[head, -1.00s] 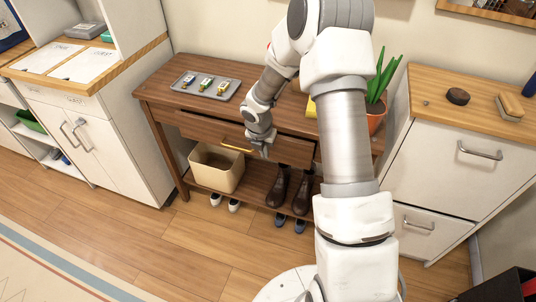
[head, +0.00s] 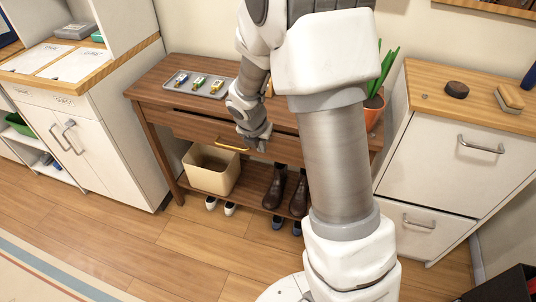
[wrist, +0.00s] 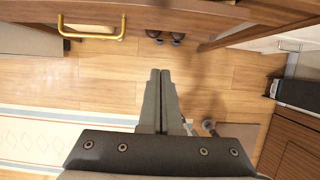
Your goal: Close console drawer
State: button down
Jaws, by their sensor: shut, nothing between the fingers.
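The wooden console (head: 150,84) stands against the wall. Its drawer front (head: 200,130) carries a gold bar handle (head: 232,147); the handle also shows at the upper left of the wrist view (wrist: 92,35). The drawer looks close to the console frame, but my arm covers part of it, so I cannot tell whether it is flush. My gripper (head: 260,146) is just right of the handle, in front of the drawer. In the wrist view its fingers (wrist: 158,75) are pressed together with nothing between them, apart from the handle.
A grey tray (head: 219,94) with small items and a potted plant (head: 373,112) stand on the console. A beige bin (head: 208,172) and brown boots (head: 274,187) are on its lower shelf. White cabinets stand left (head: 110,148) and right (head: 447,165). Open floor lies in front.

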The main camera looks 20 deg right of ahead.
aim_at(269, 149)
jog(key=b+x, duration=0.1)
jog(key=x, duration=0.2)
jog(key=w+d+b+x, duration=0.1)
jog(key=x, duration=0.3)
jog(key=r+b+x, duration=0.1)
jog(key=x, duration=0.3)
jog(key=shift+w+d, duration=0.2)
jog(key=shift+w, duration=0.1)
jog(key=shift+w+d+b, duration=0.3)
jog(key=shift+w+d, duration=0.1)
jog(key=shift+w, duration=0.2)
